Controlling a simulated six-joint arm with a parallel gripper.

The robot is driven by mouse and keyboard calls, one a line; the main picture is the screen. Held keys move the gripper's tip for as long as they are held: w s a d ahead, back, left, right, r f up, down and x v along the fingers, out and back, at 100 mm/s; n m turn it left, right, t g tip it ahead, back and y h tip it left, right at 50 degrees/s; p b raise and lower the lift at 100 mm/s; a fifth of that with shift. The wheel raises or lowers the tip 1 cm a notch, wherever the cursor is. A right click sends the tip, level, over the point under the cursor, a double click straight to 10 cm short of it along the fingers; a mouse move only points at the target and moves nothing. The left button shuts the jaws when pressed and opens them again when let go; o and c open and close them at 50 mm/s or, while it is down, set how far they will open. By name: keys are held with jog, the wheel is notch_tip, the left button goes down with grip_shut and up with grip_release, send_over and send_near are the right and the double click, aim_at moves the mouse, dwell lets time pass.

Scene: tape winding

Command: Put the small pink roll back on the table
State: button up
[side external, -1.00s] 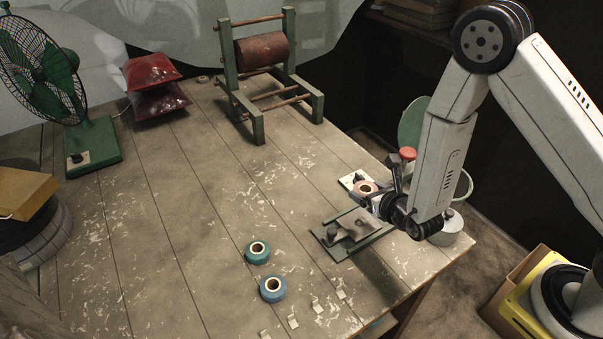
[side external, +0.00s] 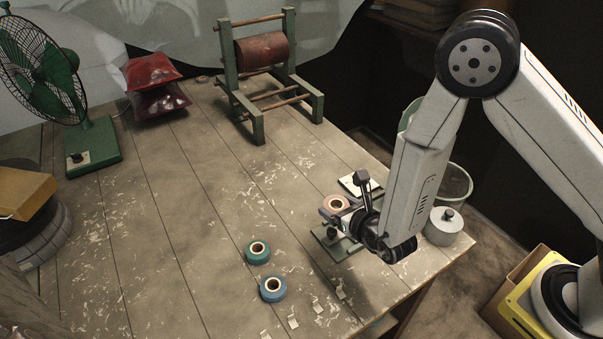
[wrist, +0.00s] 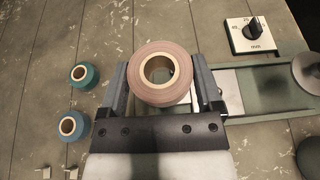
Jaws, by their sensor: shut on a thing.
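The small pink roll (side external: 335,204) has a pale core with a dark hole. In the wrist view the roll (wrist: 160,78) sits between the two fingers of my gripper (wrist: 160,72), which is shut on it. In the side view my gripper (side external: 338,212) holds the roll over or near the green metal device; I cannot tell how high above the wooden table (side external: 200,240) it is. The device's green base (side external: 328,238) is partly hidden by my gripper; its long plate (wrist: 265,90) shows right of the roll in the wrist view.
A teal roll (side external: 257,252) and a blue roll (side external: 273,288) stand left of my gripper. A white dial box (wrist: 250,36) lies behind the device. A metal pot (side external: 444,227) stands at the table's right edge. The table's middle and left are largely clear.

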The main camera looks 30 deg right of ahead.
jog(key=s+a+y, duration=0.1)
jog(key=s+a, duration=0.4)
jog(key=a, duration=0.4)
jog(key=s+a+n+y, duration=0.1)
jog(key=s+a, duration=0.4)
jog(key=a, duration=0.4)
jog(key=shift+a+r+n, duration=0.3)
jog(key=shift+r, duration=0.05)
jog(key=w+a+f, duration=0.2)
jog(key=w, duration=0.1)
jog(key=w+a+f, duration=0.2)
jog(key=w+f, duration=0.1)
jog(key=w+a+f, duration=0.3)
jog(key=w, duration=0.1)
jog(key=shift+f, duration=0.1)
jog(key=shift+w+a+f, duration=0.4)
jog(key=shift+w+f, duration=0.1)
jog(key=shift+f, duration=0.1)
